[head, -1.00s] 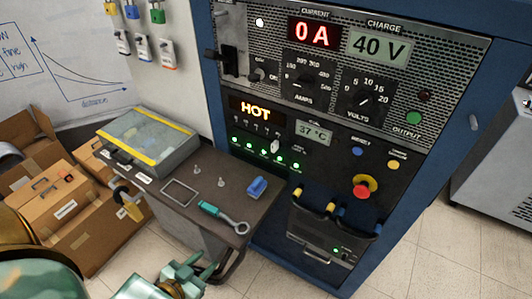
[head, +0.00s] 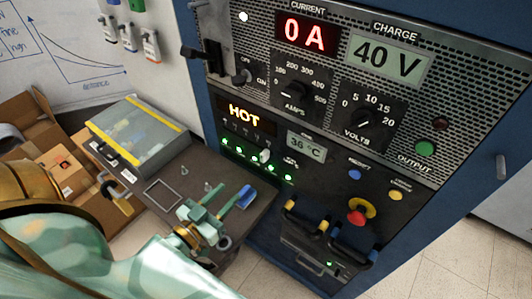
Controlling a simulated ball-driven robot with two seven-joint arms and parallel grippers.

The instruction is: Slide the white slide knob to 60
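The white slide knob (head: 265,155) sits on the dark panel of the blue cabinet, below the orange HOT display (head: 250,117) and in a row of green lights. A small display reading 36 °C (head: 306,147) is to its right. The scale marks around the knob are too small to read. My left gripper (head: 229,191) is over the cart top, below and left of the knob and apart from it. Its two teal fingers are spread, with nothing visibly held. My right gripper is not in view.
The cart (head: 247,215) stands before the cabinet, holding a glass-topped case (head: 140,135), a blue item (head: 247,197) and a tool partly hidden by my gripper. Black-and-yellow handles (head: 330,236) and a red emergency button (head: 356,217) project from the cabinet.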

